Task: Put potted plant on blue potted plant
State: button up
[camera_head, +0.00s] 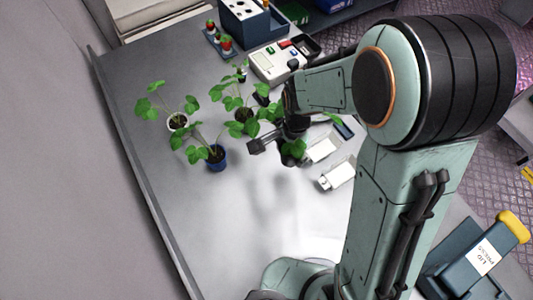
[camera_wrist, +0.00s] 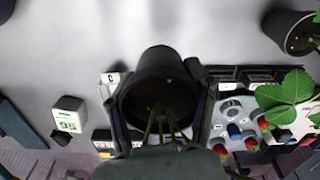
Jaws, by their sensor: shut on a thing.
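The blue pot (camera_head: 216,160) with a green leafy plant stands upright on the grey table, left of my gripper. My gripper (camera_head: 268,141) is shut on a dark potted plant (camera_wrist: 157,82), seen between the two fingers in the wrist view. The held pot is mostly hidden in the head view; green leaves (camera_head: 293,150) show beside the gripper. A white pot (camera_head: 178,121) and a dark pot (camera_head: 243,114) with plants stand behind the blue pot. Whether the held pot touches the table cannot be told.
White devices (camera_head: 338,176) lie right of my gripper. The table's front and left side (camera_head: 215,215) are clear.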

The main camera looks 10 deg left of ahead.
jog(key=shift+r, duration=0.25)
jog(key=shift+s+d+m, duration=0.15)
jog(key=shift+s+m, duration=0.25)
jog(key=shift+m, duration=0.1)
jog(key=s+a+r, duration=0.8)
jog(key=s+r, duration=0.1)
jog(key=r, duration=0.1)
send_over(214, 155)
jog(key=shift+n, duration=0.4)
jog(key=f, duration=0.9)
jog(key=shift+s+d, duration=0.35)
jog(key=shift+d, duration=0.05)
jog(key=shift+w+a+f, duration=0.25)
jog(key=shift+a+f, duration=0.1)
jog(key=shift+f, duration=0.05)
jog(key=shift+w+a+f, duration=0.1)
jog(key=shift+w+f, duration=0.05)
jog(key=shift+f, duration=1.55)
jog(key=shift+f, duration=0.1)
